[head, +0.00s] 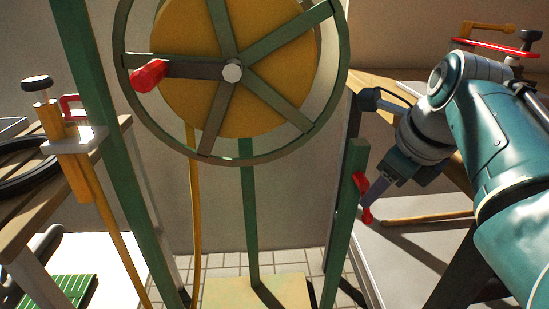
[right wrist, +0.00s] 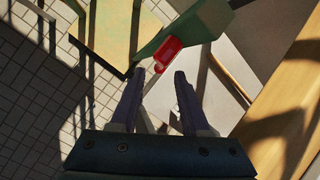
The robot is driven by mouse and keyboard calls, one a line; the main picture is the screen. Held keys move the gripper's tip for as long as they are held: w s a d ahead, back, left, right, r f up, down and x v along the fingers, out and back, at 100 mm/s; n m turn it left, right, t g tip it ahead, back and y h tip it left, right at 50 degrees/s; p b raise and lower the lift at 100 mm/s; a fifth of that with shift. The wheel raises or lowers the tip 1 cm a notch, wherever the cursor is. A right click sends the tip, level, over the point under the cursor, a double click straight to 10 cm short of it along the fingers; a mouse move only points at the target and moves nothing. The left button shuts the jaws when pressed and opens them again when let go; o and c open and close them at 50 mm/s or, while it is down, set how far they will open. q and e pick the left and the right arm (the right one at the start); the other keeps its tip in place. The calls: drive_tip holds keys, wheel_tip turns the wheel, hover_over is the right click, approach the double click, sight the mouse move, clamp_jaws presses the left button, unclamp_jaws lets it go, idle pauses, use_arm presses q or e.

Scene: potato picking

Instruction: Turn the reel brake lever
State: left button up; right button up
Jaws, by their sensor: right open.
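The reel (head: 235,70) is a large green spoked wheel with a yellow drum and a red crank knob (head: 148,75). The red brake lever (head: 361,182) sits on the green post at the right of the reel's frame, with a lower red end (head: 367,215). My right gripper (head: 372,196) is open and empty beside the lever, coming from the right. In the right wrist view the red lever part (right wrist: 168,52) lies just beyond the open fingertips (right wrist: 160,77), roughly in line with the gap. My left gripper is out of view.
A wooden table (head: 60,170) with a black coil and a yellow clamp stands at the left. A wooden bench (head: 385,90) is at the right behind my arm. The green frame post (head: 345,220) stands close to my right gripper. Tiled floor shows below.

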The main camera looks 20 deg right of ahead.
sight(364, 214)
drive_tip(key=b+x, duration=0.2)
drive_tip(key=x, duration=0.4)
drive_tip(key=shift+d+f+b, duration=0.1)
drive_tip(key=shift+f+b, duration=0.1)
drive_tip(key=shift+b, duration=0.2)
drive_tip(key=shift+c, duration=0.2)
clamp_jaws()
idle(0.8)
